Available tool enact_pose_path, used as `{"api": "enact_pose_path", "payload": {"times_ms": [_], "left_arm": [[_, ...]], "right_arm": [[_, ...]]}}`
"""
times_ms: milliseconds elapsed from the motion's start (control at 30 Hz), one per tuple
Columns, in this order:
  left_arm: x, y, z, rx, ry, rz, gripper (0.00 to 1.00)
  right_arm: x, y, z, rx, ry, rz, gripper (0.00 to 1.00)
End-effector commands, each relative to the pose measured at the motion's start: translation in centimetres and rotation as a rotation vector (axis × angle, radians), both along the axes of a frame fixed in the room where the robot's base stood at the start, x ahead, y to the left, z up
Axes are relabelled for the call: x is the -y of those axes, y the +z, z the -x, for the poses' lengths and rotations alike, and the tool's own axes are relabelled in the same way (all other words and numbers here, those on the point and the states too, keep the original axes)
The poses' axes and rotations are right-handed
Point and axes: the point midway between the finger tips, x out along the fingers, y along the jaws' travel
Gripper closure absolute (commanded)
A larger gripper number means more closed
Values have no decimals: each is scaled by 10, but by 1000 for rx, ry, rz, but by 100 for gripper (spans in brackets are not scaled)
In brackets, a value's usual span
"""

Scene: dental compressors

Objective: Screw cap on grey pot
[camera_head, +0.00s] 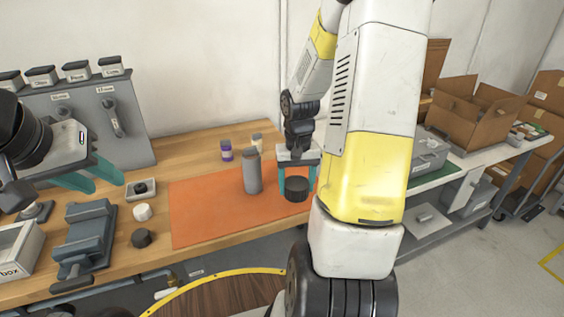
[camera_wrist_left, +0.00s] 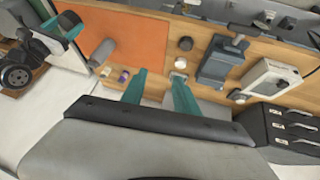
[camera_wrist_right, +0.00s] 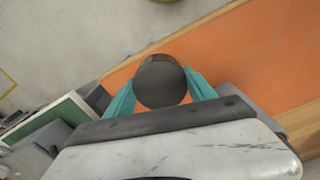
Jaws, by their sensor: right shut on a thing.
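The grey pot (camera_head: 252,172) is a tall cylinder standing upright on the orange mat (camera_head: 210,214). The pot also shows in the left wrist view (camera_wrist_left: 102,53). My right gripper (camera_head: 297,180) is shut on a round black cap (camera_head: 296,191), just right of the pot and apart from it. The right wrist view shows this cap (camera_wrist_right: 160,82) between the teal fingers. The mat hides nothing of the cap, but whether the cap touches it I cannot tell. My left gripper (camera_head: 104,178) is open and empty over the left part of the table, away from the pot.
A white cap (camera_head: 142,212) and another dark cap (camera_head: 141,238) lie left of the mat. Purple-labelled bottle (camera_head: 226,151) and a pale one (camera_head: 257,141) stand behind the pot.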

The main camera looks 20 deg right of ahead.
Motion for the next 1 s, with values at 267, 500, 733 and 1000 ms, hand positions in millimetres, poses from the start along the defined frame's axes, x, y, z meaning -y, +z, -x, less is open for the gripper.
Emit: {"api": "enact_pose_path", "payload": {"times_ms": [267,500,733,1000], "left_arm": [[0,0,0,0,0,0,64],[0,0,0,0,0,0,64],[0,0,0,0,0,0,64],[0,0,0,0,0,0,24]], "right_arm": [[-24,5,41,1,1,0,75],[-29,5,50,1,-1,0,75],[-28,5,49,1,-1,0,75],[-28,5,49,0,0,0,75]]}}
